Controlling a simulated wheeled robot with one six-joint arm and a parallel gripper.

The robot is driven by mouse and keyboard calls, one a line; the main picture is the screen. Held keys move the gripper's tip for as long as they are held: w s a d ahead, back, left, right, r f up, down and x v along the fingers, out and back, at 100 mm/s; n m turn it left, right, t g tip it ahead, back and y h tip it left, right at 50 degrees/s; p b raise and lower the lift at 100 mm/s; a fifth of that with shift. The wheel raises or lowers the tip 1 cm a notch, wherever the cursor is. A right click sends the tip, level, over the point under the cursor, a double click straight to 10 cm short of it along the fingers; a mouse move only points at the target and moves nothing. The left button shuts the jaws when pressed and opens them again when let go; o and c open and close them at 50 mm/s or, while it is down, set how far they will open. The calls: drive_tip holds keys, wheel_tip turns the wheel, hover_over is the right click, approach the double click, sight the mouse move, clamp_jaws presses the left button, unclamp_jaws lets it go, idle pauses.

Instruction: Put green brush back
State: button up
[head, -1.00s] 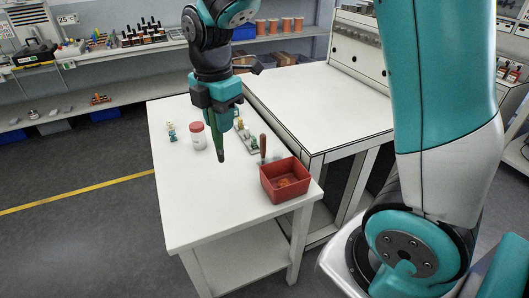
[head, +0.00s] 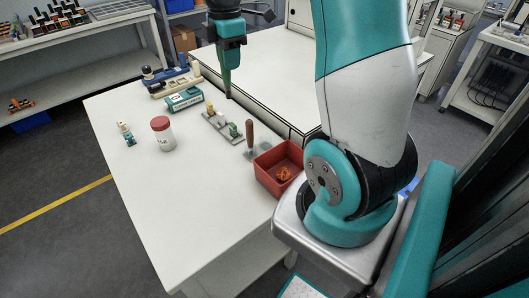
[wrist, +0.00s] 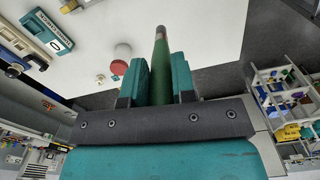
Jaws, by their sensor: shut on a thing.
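My gripper (head: 231,50) is shut on the green brush (head: 227,77), which hangs down with a dark tip. The brush is held above the back of the white table, clear of the surface. In the wrist view the green brush (wrist: 161,65) sits between the two teal fingers. A grey holder (head: 217,125) with small yellow and green pieces lies on the table below and slightly left of the brush tip. A brown-handled tool (head: 250,134) stands upright beside it. Whether the holder has an empty slot is too small to tell.
A red bin (head: 266,180) with orange pieces stands at the table's right edge. A red-lidded white jar (head: 163,134) and a small bottle (head: 126,134) stand on the left. A teal box (head: 184,99) lies at the back. The table's front is clear.

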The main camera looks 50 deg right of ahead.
drive_tip(key=s+d+f+m+b, duration=0.2)
drive_tip(key=s+d+m, duration=0.25)
drive_tip(key=d, duration=0.55)
wheel_tip(320, 180, down, 20)
drive_tip(key=p, duration=0.2)
drive_tip(key=shift+s+a+n, duration=0.15)
drive_tip(key=shift+s+n, duration=0.15)
drive_tip(key=shift+n, duration=0.15)
drive_tip(key=shift+f, duration=0.1)
drive_tip(key=o, duration=0.9)
